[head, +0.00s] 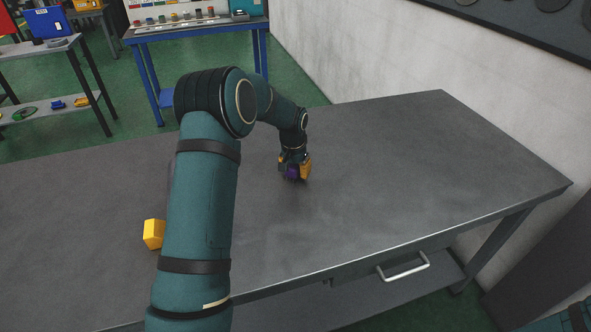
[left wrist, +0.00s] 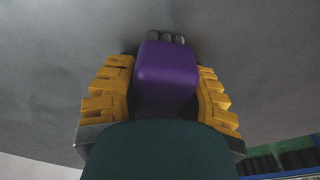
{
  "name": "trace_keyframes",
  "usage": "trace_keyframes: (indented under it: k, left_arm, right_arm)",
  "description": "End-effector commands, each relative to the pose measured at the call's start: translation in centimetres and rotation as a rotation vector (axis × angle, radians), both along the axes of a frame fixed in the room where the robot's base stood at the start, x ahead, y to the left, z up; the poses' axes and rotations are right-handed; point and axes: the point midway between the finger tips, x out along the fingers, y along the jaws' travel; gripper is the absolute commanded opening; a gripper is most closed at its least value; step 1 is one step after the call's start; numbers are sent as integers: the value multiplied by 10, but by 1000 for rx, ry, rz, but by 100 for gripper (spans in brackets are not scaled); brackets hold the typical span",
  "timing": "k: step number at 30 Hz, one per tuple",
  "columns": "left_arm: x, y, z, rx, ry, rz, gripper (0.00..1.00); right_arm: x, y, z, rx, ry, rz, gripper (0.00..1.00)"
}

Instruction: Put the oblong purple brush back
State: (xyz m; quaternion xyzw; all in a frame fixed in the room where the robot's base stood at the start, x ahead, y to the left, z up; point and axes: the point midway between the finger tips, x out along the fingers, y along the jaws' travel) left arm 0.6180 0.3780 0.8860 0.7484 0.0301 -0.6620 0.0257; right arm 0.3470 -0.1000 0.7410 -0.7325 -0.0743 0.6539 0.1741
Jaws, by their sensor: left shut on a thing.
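The purple brush (left wrist: 166,78) is a rounded oblong block between the yellow fingers of my left gripper (left wrist: 164,70) in the left wrist view. Several dark grey tips show beyond its far end. In the head view, the left gripper (head: 295,173) is low over the middle of the grey table, shut on the purple brush (head: 292,172). Only a small part of the brush shows there. Whether it touches the table cannot be told. My right gripper is not in view.
A yellow block (head: 153,234) sits on the grey table (head: 400,170), left of my left arm. The table's right half is clear. A white wall (head: 350,50) stands behind it. A blue bench (head: 200,28) and a shelf rack (head: 40,105) with small items stand farther back.

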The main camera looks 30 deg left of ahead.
Motion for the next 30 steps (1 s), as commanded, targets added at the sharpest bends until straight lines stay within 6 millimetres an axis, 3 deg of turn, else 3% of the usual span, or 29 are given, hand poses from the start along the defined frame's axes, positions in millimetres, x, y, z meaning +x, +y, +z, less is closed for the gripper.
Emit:
trace_keyframes:
  k: [1,2,3,4,13,17,30]
  left_arm:
    - [0,0,-3,0,0,0,1]
    - [0,0,-2,0,1,0,50]
    - [0,0,-2,0,1,0,64]
    - [0,0,-2,0,1,0,67]
    - [0,0,-1,0,1,0,67]
    - [0,0,8,0,-1,0,67]
    - [-10,-1,92,0,-3,-1,67]
  right_arm:
    - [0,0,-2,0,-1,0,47]
    - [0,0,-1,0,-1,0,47]
    - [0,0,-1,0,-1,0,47]
    - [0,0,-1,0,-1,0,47]
    - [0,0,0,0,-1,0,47]
    - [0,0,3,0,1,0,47]
    - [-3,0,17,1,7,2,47]
